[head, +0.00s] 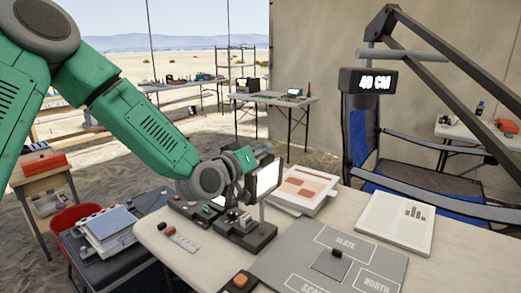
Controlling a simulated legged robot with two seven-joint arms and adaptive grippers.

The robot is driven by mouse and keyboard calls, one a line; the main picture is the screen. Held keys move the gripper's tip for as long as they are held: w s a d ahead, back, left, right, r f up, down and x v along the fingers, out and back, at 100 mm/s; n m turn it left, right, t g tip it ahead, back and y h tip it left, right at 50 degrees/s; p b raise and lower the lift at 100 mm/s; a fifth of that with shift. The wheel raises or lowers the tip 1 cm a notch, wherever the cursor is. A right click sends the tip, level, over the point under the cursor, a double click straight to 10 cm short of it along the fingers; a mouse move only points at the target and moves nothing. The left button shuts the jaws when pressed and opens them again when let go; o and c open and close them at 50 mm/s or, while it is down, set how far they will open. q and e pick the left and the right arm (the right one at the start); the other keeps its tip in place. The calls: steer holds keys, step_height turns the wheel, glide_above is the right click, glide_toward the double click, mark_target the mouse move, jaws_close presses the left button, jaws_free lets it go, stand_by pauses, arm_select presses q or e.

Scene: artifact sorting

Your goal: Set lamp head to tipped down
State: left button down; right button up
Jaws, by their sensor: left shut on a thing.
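A lit white panel (267,179), which looks like the lamp head, stands nearly upright and faces right. It sits above a thin post over a dark base (246,234) on the near white table (165,251). My left gripper (240,189) is at the left of the panel, above the base. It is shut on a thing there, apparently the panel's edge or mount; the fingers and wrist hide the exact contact. My right gripper is not in view.
A grey sorting mat (290,262) with a dark block (338,253) lies at the front. Papers (302,186) and a booklet (395,220) lie behind it. A dark jointed arm (440,75) and a "40 CM" display (368,81) hang above the right side.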

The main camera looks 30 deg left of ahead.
arm_select(q)
steer(key=shift+s+d+f+m+b, duration=0.15)
steer(key=shift+d+f+m, duration=0.15)
steer(key=shift+d+m, duration=0.6)
steer(key=shift+d+f+m+b, duration=0.1)
steer(key=shift+d+f+m, duration=0.15)
steer(key=shift+d+m, duration=0.7)
steer(key=shift+s+d+f+m+b, duration=0.15)
steer(key=shift+d+f+m, duration=0.25)
steer(key=shift+m, duration=0.95)
steer(key=shift+d, duration=0.15)
steer(key=shift+r, duration=0.1)
steer(key=c, duration=1.7)
jaws_free()
steer(key=shift+o, duration=0.5)
steer(key=s, duration=0.7)
steer(key=shift+s+a, duration=0.15)
steer(key=shift+a, duration=0.25)
